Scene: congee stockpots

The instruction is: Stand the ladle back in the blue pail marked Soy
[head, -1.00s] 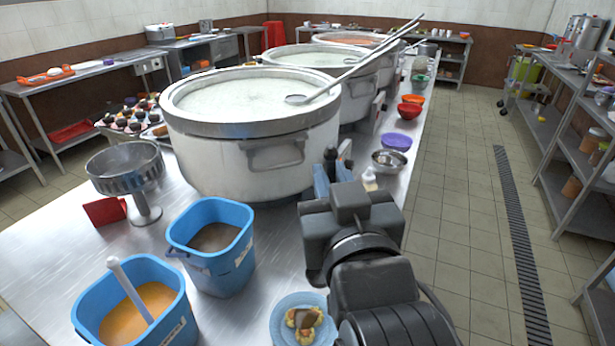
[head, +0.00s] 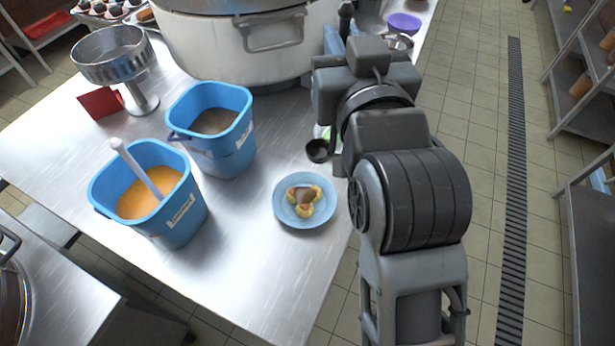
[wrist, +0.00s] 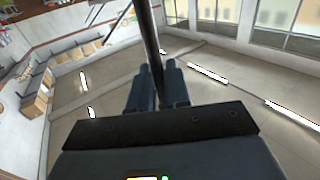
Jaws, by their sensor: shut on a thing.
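My gripper (head: 333,42) is shut on the dark handle of the ladle; the wrist view shows the handle (wrist: 149,35) between the two fingers (wrist: 158,85). The ladle's small dark bowl (head: 318,151) hangs low, left of my arm and above the counter's right part; most of the handle is hidden by my arm. Two blue pails stand to the left: one (head: 232,150) with grey-brown contents, the other (head: 187,225) with orange contents and a white-handled utensil (head: 137,168) leaning in it. Both bear white labels too small to read, so I cannot tell which says Soy.
A blue plate (head: 300,220) with food lies near the counter's right edge. A large white stockpot (head: 230,50) stands behind the pails, and a metal strainer on a stand (head: 110,62) with a red block (head: 100,103) at back left. The front counter (head: 240,260) is clear.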

